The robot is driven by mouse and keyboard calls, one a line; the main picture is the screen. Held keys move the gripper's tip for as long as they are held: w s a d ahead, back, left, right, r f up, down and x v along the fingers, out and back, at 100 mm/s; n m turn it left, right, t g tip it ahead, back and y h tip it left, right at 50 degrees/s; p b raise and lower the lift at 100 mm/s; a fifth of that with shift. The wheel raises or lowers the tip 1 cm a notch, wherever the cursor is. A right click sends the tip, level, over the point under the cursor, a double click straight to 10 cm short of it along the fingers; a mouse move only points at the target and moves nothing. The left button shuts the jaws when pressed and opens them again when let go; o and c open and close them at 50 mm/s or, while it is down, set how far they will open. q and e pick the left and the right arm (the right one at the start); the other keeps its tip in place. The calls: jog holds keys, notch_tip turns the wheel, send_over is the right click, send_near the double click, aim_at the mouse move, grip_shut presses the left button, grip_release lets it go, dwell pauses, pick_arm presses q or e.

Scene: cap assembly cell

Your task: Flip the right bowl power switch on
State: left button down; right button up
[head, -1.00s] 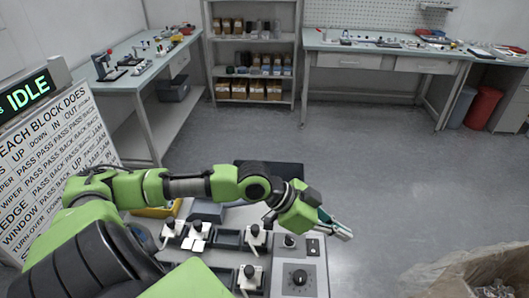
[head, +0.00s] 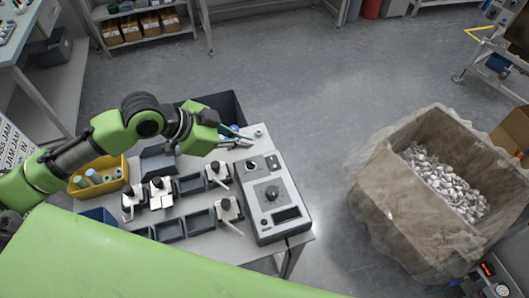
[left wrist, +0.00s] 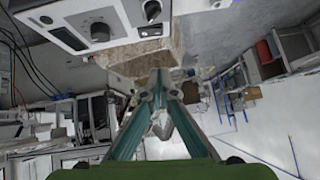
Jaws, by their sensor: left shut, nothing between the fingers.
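A grey control box (head: 254,205) lies at the right of the white bench. It carries a large black dial (head: 272,193), a small black knob (head: 250,165), a dark rocker switch (head: 272,162) and a display window (head: 286,215). I cannot tell which way the rocker is set. My left gripper (head: 246,137) is shut and empty, apart from the box and near its far end in the head view. In the left wrist view the shut fingers (left wrist: 158,75) point towards the box (left wrist: 120,12), with its rocker (left wrist: 151,31) at upper centre. My right gripper is not in view.
A yellow bin (head: 97,178) and a dark crate (head: 228,104) stand nearby. A large lined carton (head: 400,215) of silvery caps stands right, with clear floor between.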

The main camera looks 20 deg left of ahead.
pick_arm(q)
jog(key=p, duration=0.2)
send_over(273, 157)
jog(key=s+a, duration=0.2)
notch_tip(273, 157, down, 5)
jog(key=shift+s+d+f, duration=0.1)
jog(key=shift+s, duration=0.05)
jog(key=f, duration=0.3)
jog(key=shift+w+d+f, duration=0.1)
jog(key=shift+w+f, duration=0.2)
jog(key=shift+w, duration=0.05)
jog(key=shift+f+p, duration=0.3)
jog(key=shift+f, duration=0.3)
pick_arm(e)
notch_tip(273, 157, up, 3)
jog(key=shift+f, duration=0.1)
pick_arm(q)
jog(key=shift+w+f, duration=0.1)
jog(key=shift+f, duration=0.2)
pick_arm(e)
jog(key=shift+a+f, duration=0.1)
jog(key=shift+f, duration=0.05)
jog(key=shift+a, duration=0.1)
